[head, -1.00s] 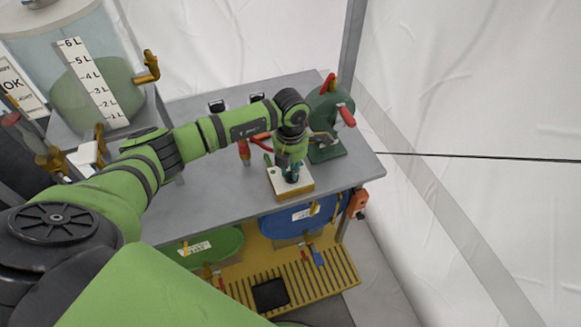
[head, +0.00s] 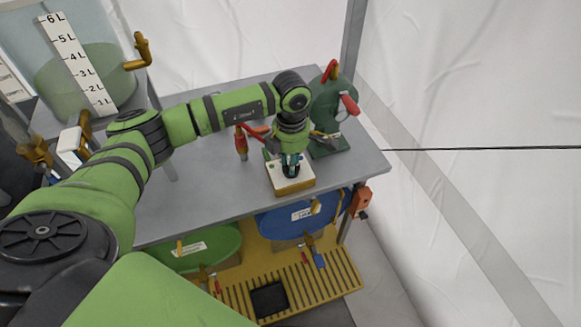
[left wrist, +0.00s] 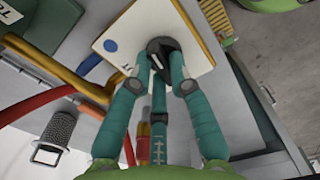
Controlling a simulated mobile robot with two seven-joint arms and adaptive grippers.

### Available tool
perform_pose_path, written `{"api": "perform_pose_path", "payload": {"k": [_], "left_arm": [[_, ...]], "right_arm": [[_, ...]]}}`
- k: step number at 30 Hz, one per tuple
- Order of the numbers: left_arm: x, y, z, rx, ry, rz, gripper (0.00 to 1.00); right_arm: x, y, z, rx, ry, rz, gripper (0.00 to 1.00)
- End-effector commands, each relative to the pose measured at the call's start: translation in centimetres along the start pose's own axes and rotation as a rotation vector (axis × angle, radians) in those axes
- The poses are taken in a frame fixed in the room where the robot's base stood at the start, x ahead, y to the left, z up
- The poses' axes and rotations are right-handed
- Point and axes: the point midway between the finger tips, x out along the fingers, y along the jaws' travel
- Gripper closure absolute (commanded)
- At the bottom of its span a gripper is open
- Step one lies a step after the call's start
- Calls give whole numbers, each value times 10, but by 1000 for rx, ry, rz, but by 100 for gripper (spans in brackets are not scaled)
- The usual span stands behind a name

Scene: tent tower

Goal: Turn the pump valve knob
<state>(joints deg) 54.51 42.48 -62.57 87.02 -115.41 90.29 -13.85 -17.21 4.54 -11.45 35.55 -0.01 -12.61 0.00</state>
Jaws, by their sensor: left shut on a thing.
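The pump valve box (head: 292,185), a small box with a white top and yellow sides, sits near the front edge of the grey table. Its dark knob (left wrist: 163,47) shows on the white top in the left wrist view, beside a blue dot. My left gripper (head: 291,170) reaches down onto the box from above. In the left wrist view its teal fingers (left wrist: 158,75) are closed around the knob. The gripper hides most of the knob in the head view. My right gripper is not in view.
A green pump-like machine (head: 333,105) with red handles stands right behind the box. A red-handled tool (head: 241,143) stands to its left. Yellow and red hoses (left wrist: 70,85) run beside the box. The table's left part (head: 195,190) is clear. Blue and green containers sit below.

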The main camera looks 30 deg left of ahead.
Motion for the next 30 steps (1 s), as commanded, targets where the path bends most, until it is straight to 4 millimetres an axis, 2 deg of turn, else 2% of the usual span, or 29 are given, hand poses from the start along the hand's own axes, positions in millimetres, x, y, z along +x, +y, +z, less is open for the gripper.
{"api": "perform_pose_path", "payload": {"k": [1,12,21,30], "left_arm": [[4,1,1,46,-2,4,100],[2,0,2,346,-2,3,100],[1,0,2,480,-1,2,100],[0,-1,2,519,-1,0,100]], "right_arm": [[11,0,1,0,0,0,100],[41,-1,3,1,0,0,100],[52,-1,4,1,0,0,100],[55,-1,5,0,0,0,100]]}}
